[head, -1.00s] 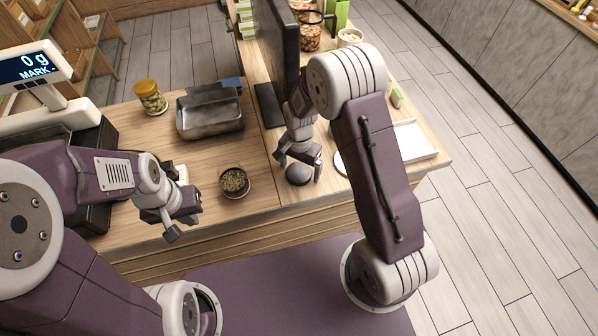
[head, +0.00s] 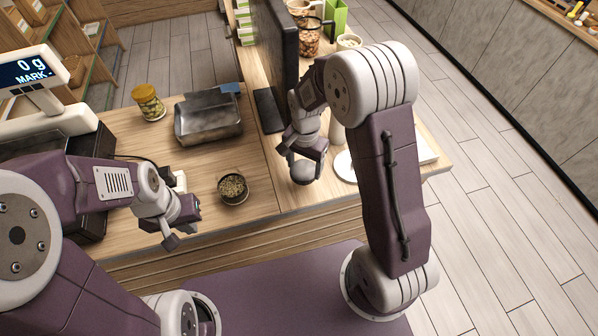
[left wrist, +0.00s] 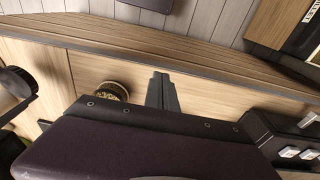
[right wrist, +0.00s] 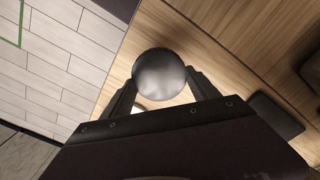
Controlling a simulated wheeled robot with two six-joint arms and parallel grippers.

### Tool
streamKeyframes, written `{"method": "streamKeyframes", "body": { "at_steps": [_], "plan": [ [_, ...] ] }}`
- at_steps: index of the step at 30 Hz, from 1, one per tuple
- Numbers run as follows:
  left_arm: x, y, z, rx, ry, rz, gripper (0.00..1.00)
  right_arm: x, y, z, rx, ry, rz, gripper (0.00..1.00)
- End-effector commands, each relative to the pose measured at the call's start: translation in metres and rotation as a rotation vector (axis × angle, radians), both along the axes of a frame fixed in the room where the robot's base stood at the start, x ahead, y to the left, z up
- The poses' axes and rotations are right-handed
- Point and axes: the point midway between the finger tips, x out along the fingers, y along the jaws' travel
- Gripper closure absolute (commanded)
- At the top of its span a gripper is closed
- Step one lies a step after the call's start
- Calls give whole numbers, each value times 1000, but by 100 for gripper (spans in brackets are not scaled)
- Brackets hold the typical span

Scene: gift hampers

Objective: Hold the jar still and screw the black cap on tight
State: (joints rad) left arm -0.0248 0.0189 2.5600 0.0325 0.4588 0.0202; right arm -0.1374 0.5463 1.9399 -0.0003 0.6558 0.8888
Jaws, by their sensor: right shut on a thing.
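An open round jar (head: 233,188) with greenish contents stands upright on the wooden counter, between my grippers; it also shows in the left wrist view (left wrist: 108,91), partly hidden. My right gripper (head: 304,165) is shut on a round dark cap (head: 301,174). In the right wrist view the cap (right wrist: 159,74) sits between the two fingertips, its smooth top towards the camera. Whether it is clear of the counter I cannot tell. My left gripper (head: 184,228) is left of the jar, apart from it. In the left wrist view its fingers (left wrist: 162,90) are together with nothing between them.
A yellow-lidded jar (head: 148,103) and a metal tray (head: 208,118) stand behind the open jar. A black monitor (head: 277,55) rises behind my right gripper. A scale display (head: 30,70) is at the left. The counter in front of the tray is mostly clear.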

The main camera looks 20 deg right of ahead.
Motion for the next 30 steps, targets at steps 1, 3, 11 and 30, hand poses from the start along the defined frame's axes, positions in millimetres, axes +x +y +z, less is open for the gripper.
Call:
{"method": "streamKeyframes", "body": {
  "at_steps": [1,3,11,30],
  "plan": [
    [0,0,-6,0,0,0,100,-6,-10,5,1,-5,-5,69],
    [0,0,-9,0,0,0,100,-17,-24,15,1,-5,-6,69],
    [0,0,-17,0,0,0,100,-49,-65,48,0,-4,-4,69],
    [0,0,-18,0,0,0,81,-60,-80,60,0,0,0,69]
  ]
}}
